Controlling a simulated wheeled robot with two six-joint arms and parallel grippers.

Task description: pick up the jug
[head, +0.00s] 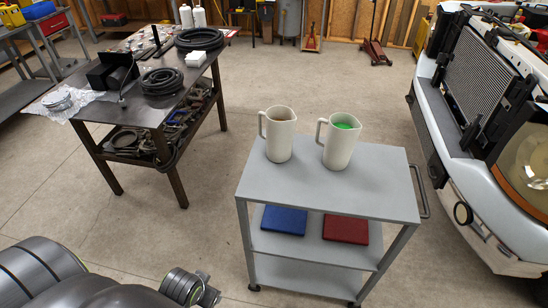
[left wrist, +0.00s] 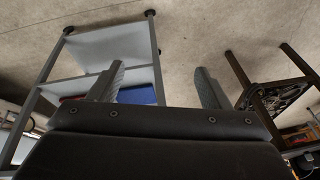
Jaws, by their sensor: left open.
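Two cream jugs with handles on their left sides stand upright and apart on the top of a grey cart. The left jug (head: 280,137) looks empty or brownish inside; the right jug (head: 339,146) shows bright green inside its mouth. My left gripper (left wrist: 160,68) is open, its two fingers spread with nothing between them. In the left wrist view the picture is upside down, and the cart's legs and shelves show beyond the fingers; neither jug shows there. My left arm is at the bottom left of the head view, well short of the jugs. My right gripper is out of view.
The grey cart (head: 330,195) has a blue case (head: 284,220) and a red case (head: 346,229) on its middle shelf. A dark workbench (head: 135,105) with coiled hoses stands at the left. A white pickup's front (head: 440,145) is close on the right. Floor between bench and cart is clear.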

